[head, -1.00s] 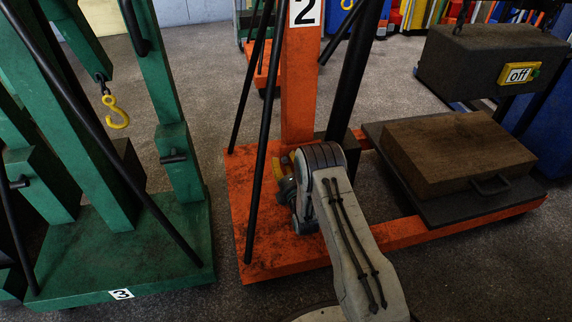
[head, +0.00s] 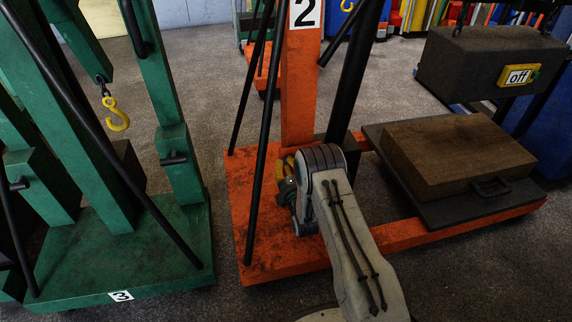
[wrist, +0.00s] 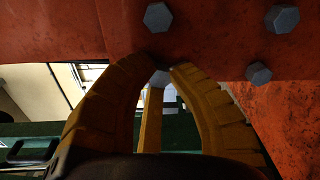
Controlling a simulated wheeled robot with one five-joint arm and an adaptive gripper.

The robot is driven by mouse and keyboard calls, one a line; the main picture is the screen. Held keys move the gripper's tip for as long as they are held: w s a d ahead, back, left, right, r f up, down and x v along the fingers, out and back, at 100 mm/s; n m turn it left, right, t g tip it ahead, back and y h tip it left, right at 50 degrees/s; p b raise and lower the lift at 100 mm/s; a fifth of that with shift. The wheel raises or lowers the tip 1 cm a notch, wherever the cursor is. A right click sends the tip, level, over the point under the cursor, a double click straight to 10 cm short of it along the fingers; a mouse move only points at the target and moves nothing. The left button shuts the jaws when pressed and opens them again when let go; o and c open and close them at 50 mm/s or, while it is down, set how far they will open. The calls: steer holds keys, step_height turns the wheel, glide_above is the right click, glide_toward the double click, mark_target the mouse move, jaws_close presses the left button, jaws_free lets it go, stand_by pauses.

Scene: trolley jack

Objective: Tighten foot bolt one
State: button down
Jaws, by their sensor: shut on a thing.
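Three more hex bolts show on orange metal: one above (wrist: 158,17), one at the upper right (wrist: 282,18) and one at the right (wrist: 259,73). No label tells which is foot bolt one. In the head view, my gripper (head: 284,166) is low at the post foot of the orange jack marked 2 (head: 300,85), mostly hidden behind my arm.
Thin black struts (head: 262,130) rise close to my gripper. At the right, a brown block (head: 455,155) lies under a dark box with an "off" sign (head: 518,75). Grey floor lies between the jacks.

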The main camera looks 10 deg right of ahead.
steer(key=shift+m, duration=0.4)
steer(key=m, duration=0.4)
steer(key=shift+m, duration=0.4)
steer(key=m, duration=1)
steer(key=shift+m, duration=0.4)
steer(key=m, duration=0.4)
steer(key=shift+f, duration=0.1)
steer(key=shift+m, duration=0.3)
steer(key=c, duration=1.1)
jaws_free()
steer(key=shift+c, duration=0.2)
